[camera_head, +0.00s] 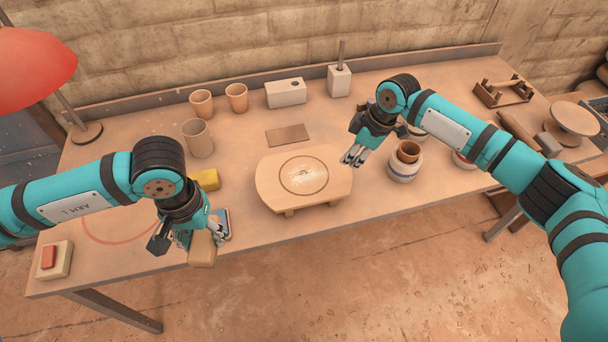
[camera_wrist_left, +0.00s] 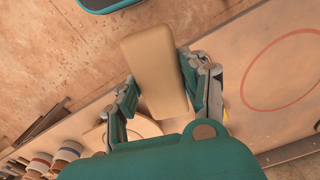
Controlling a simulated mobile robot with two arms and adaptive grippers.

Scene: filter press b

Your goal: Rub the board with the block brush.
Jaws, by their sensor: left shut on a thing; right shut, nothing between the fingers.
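The board (camera_head: 265,185) is a pale wooden slab with clipped ends, raised on short feet in the middle of the table. It has a dark ring and a whitish mark at its centre. My left gripper (camera_head: 203,236) is left of the board, near the table's front edge. It is shut on the block brush (camera_head: 202,250), a tan block that also shows between the fingers in the left wrist view (camera_wrist_left: 155,70). The brush is apart from the board; its underside is hidden. My right gripper (camera_head: 354,158) is shut and empty, just beyond the board's right end.
A yellow block (camera_head: 209,179) lies behind my left gripper. Cups (camera_head: 198,138), a white block (camera_head: 286,93) and a flat brown plate (camera_head: 288,134) stand farther back. Stacked pots (camera_head: 405,165) are right of the board. A red button box (camera_head: 54,260) sits front left.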

